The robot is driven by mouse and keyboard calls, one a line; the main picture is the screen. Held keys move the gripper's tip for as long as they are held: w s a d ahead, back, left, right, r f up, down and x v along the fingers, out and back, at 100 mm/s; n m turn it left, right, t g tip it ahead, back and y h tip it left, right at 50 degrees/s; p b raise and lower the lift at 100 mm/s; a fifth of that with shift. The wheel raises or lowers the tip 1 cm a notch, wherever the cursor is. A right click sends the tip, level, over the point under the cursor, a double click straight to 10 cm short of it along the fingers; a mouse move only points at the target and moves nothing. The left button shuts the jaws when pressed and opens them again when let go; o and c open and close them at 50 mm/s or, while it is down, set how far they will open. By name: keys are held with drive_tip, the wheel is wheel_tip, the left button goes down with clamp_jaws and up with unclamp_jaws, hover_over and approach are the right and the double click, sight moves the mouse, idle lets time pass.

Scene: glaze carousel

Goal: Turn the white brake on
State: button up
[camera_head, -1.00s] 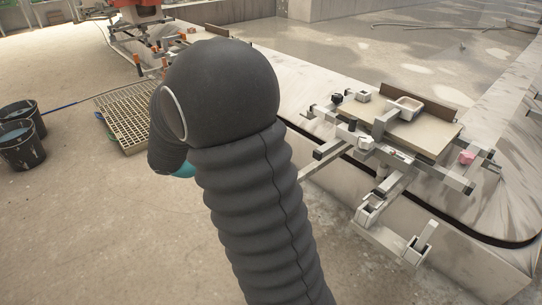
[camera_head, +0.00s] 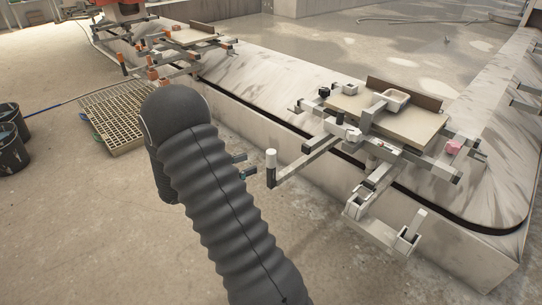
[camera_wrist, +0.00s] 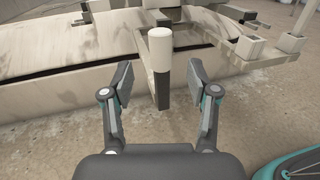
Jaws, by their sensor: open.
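A white-capped upright handle with a dark lower part (camera_head: 271,168) stands at the outer end of a pale bar on the near carriage; I take it for the white brake. In the wrist view the white cap (camera_wrist: 161,48) is upright, centred ahead of my fingers. My gripper (camera_wrist: 160,74) is open and empty, one finger to each side of the handle in that view. In the head view my gripper (camera_head: 243,165) shows only in part, just left of the handle with a small gap. My arm hides the rest of it.
The carriage carries a tan board (camera_head: 388,125), a white tray (camera_head: 391,98) and a pink knob (camera_head: 453,147). A pale stone-like track wall (camera_head: 300,142) runs behind. A floor grate (camera_head: 112,118) and dark buckets (camera_head: 12,152) lie left. Open floor is in front.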

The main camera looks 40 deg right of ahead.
sight(267, 157)
drive_tip(key=d, duration=0.3)
drive_tip(key=s+d, duration=0.1)
drive_tip(key=d, duration=0.5)
drive_tip(key=shift+s, duration=0.35)
clamp_jaws()
